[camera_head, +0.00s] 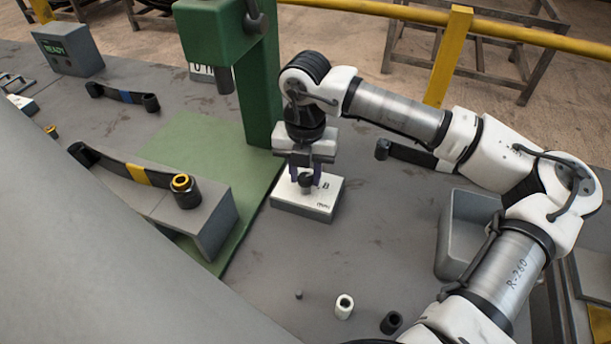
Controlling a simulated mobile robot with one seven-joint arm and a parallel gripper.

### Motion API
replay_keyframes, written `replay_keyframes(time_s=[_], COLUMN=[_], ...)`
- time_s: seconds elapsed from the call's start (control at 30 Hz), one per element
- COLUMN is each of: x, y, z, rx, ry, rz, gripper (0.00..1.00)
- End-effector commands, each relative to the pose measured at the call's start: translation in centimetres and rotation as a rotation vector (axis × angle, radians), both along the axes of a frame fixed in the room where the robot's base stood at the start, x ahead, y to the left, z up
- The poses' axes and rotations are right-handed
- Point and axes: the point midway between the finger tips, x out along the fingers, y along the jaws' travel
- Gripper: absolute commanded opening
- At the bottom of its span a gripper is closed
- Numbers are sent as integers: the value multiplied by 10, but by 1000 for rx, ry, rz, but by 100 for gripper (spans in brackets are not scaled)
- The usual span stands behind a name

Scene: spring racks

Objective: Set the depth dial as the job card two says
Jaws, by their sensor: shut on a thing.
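The depth dial appears to be the small dark knob (306,181) on top of a white block (310,208) with a "B" and other small marks. The block stands at the right of the green press base. My gripper (305,178) points straight down over the block, its purple-tipped fingers shut on the knob. The fingers hide part of the knob and its marks, so I cannot read the setting. I cannot make out job card two; a pale card (22,104) at the far left is too small to read.
The green press (262,90) stands just left of my gripper. A spring leaf (130,168) with a yellow band lies on a grey block (215,220). A grey bin (462,225) is at the right. Loose bushings (344,306) lie in front. A READY box (68,48) stands at the back left.

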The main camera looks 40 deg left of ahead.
Motion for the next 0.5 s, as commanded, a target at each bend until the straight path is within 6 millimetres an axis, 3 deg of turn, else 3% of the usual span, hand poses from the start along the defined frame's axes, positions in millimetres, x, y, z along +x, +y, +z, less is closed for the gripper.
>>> replay_keyframes(time_s=[0.5], x=[1], y=[0], z=[-4], rx=[2], ry=[-3], rz=[466], gripper=[7])
